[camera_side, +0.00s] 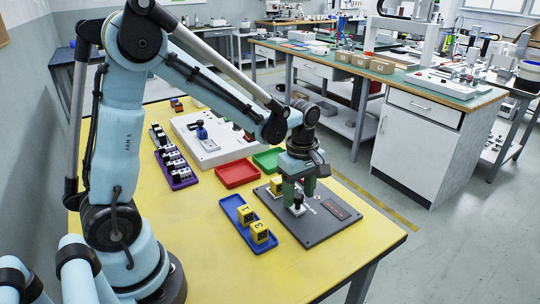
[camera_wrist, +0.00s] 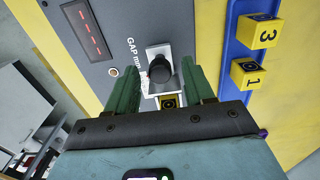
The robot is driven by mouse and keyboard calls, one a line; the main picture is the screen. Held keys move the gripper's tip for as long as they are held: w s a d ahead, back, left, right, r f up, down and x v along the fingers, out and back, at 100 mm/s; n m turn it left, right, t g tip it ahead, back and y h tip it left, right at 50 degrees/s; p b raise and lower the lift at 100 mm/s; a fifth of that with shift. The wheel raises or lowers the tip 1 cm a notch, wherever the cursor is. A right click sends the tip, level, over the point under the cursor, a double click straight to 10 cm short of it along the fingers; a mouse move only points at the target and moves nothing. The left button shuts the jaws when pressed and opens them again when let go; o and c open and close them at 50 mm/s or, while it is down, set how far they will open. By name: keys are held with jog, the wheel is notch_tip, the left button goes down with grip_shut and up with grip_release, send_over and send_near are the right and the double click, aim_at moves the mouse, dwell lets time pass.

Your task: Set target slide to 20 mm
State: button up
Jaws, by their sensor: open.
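A dark grey panel (camera_side: 325,230) lies on the yellow table, with a red-lit display (camera_side: 336,209) too small to read. In the wrist view the panel shows "GAP mm" lettering beside the display (camera_wrist: 88,30). A black knob (camera_wrist: 160,70) stands on a white slide piece (camera_wrist: 158,50); the knob also shows in the side view (camera_side: 298,201). My gripper (camera_wrist: 161,72) is open, its green fingers on either side of the knob, with gaps visible.
A blue tray (camera_side: 230,203) with two yellow numbered blocks (camera_side: 259,232) lies left of the panel. A red tray (camera_side: 236,175), a green tray (camera_side: 267,158) and a purple tray (camera_side: 184,184) with several blocks lie farther back. A white panel (camera_side: 216,152) stands behind.

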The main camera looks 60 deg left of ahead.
grip_shut()
dwell(0.3)
jog(key=shift+a, duration=1.05)
grip_release()
jog(key=shift+r, duration=0.1)
notch_tip(320, 180, up, 12)
dwell(0.4)
